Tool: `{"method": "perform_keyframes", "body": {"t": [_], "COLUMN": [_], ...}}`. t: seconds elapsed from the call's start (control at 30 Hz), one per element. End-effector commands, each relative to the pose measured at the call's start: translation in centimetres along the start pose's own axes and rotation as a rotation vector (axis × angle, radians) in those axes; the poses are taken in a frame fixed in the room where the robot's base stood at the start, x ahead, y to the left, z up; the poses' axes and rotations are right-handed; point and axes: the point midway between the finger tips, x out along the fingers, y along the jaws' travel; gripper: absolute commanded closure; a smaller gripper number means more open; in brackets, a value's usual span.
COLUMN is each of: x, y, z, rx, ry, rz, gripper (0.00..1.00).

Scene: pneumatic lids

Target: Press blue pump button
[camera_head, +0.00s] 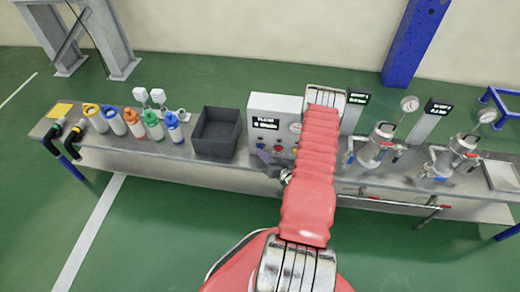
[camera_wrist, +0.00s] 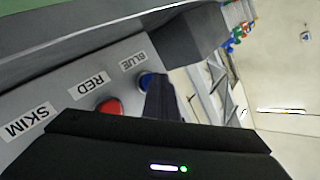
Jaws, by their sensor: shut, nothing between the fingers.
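The blue pump button (camera_wrist: 146,80) shows in the wrist view beside a BLUE label, on the grey face of the control box. My gripper (camera_wrist: 162,97) is shut and empty, and its dark fingers overlap part of the button. I cannot tell whether they touch it.
A dark open bin (camera_head: 215,133) stands just left of the control box. Several coloured bottles (camera_head: 133,122) stand farther left. Two metal vessels (camera_head: 376,147) with gauges and small displays stand to the right on the bench (camera_head: 230,172).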

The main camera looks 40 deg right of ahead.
Motion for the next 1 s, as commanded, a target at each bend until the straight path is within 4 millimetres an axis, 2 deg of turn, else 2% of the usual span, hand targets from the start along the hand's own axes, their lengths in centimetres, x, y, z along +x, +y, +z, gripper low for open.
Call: {"method": "perform_keyframes", "body": {"t": [0.7, 1.0], "x": [-3.5, -3.9], "y": [-2.6, -2.8], "z": [2.7, 2.9], "rx": [0.003, 0.002], "ry": [-0.002, -0.002], "rz": [0.0, 0.0], "gripper": [1.0, 1.0]}}
